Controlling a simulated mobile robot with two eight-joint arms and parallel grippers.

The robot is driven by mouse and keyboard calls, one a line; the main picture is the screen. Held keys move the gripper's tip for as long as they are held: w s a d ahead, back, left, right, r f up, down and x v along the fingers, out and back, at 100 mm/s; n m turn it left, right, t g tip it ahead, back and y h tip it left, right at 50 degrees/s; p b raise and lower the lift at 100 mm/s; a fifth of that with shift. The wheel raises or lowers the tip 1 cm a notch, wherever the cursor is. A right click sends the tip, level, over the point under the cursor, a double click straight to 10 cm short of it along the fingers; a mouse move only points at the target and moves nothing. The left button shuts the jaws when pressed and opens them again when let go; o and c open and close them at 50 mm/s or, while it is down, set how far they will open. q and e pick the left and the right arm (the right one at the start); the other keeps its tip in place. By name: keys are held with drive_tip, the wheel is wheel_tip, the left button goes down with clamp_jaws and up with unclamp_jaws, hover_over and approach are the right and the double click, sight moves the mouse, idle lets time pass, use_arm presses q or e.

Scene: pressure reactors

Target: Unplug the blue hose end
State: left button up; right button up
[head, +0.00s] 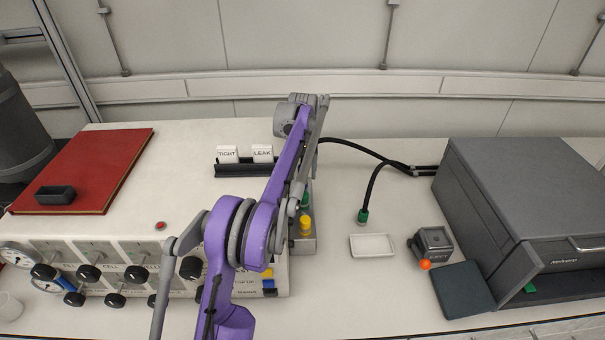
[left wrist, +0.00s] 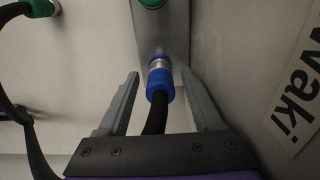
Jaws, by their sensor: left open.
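The blue hose end (left wrist: 160,80) shows in the left wrist view, seated on a silver fitting (left wrist: 159,62) on a grey block (left wrist: 165,35). A black hose (left wrist: 155,118) runs from it towards my gripper. My left gripper (left wrist: 157,88) is open, with one finger on each side of the blue hose end and a visible gap on both sides. In the head view my purple left arm reaches over the right end of the white cabinet (head: 185,195); its fingertips and the blue hose end cannot be made out there. My right gripper is not in view.
A green fitting (left wrist: 152,3) sits farther along the block. A loose green hose end (head: 362,216) lies near a white tray (head: 372,246). A dark grey box (head: 500,200) and small grey device (head: 432,243) stand right. The LEAK card (head: 262,152) is close to my arm.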

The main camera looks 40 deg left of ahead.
sight(303, 167)
use_arm(q)
clamp_jaws()
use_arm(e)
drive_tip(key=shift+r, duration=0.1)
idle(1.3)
use_arm(q)
drive_tip(key=shift+r+p, duration=1.55)
drive_tip(key=shift+r, duration=1.45)
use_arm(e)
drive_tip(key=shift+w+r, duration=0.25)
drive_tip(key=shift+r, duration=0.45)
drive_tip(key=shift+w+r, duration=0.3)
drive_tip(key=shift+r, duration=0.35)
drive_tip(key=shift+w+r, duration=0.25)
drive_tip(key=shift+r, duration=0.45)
